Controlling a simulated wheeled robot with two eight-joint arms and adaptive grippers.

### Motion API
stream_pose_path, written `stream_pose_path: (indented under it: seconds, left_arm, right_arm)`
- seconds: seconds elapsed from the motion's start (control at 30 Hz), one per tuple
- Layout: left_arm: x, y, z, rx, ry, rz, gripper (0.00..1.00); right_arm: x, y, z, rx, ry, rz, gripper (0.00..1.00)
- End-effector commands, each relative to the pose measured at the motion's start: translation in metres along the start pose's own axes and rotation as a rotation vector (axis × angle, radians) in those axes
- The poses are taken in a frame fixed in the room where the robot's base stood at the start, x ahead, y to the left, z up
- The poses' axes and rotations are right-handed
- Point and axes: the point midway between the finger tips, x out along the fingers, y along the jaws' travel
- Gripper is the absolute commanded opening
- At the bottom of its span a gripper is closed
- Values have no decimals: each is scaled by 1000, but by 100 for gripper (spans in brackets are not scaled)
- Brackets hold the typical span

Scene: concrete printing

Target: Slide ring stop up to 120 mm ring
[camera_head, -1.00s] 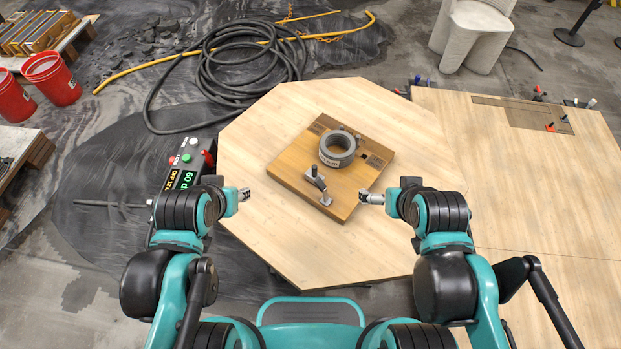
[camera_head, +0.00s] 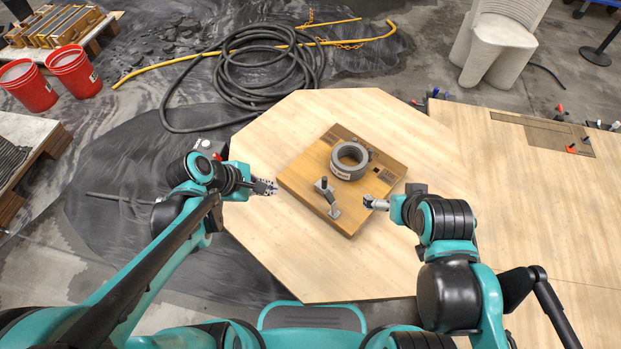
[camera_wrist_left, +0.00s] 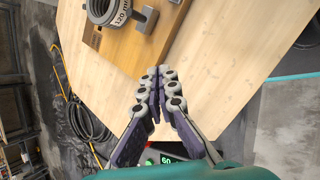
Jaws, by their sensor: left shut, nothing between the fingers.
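The grey ring (camera_head: 349,160) sits on the wooden board (camera_head: 310,170) on the light octagonal table; the wrist view shows it (camera_wrist_left: 106,8) with a "120" label. The ring stop (camera_head: 328,196), a metal piece with a dark upright knob, stands on the board on the near side of the ring, apart from it. It also shows in the left wrist view (camera_wrist_left: 146,17). My left gripper (camera_head: 271,187) is shut and empty, just left of the board's left corner. My right gripper (camera_head: 370,202) is beside the board's right side, touching nothing visible; its fingers are too small to judge.
A control box (camera_head: 207,148) is partly hidden behind my left arm. A coiled black hose (camera_head: 265,65) and red buckets (camera_head: 75,75) lie beyond the table on the floor. The right tabletop (camera_head: 520,210) is mostly clear, with small tools at its far edge.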

Motion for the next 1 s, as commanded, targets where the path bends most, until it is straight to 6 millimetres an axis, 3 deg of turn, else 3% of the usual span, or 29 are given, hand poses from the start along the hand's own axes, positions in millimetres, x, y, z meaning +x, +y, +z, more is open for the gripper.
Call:
stream_pose_path:
  seconds: [0.1, 0.3, 0.53, 0.9, 1.0]
  left_arm:
    - [18, 5, 0, -304, -108, -23, 0]
    - [31, 6, 3, -571, -203, -65, 0]
    - [52, 5, 8, -603, -215, -75, 0]
    - [129, 4, 24, -600, -214, -73, 0]
    - [139, 10, 36, -599, -214, -74, 0]
  right_arm:
    - [0, 0, 0, 0, 0, 0, 100]
    - [0, 0, 0, 0, 0, 0, 100]
    - [8, 0, 6, 0, 0, 0, 100]
    - [34, 0, 24, 0, 0, 0, 100]
    - [36, 0, 26, 0, 0, 0, 100]
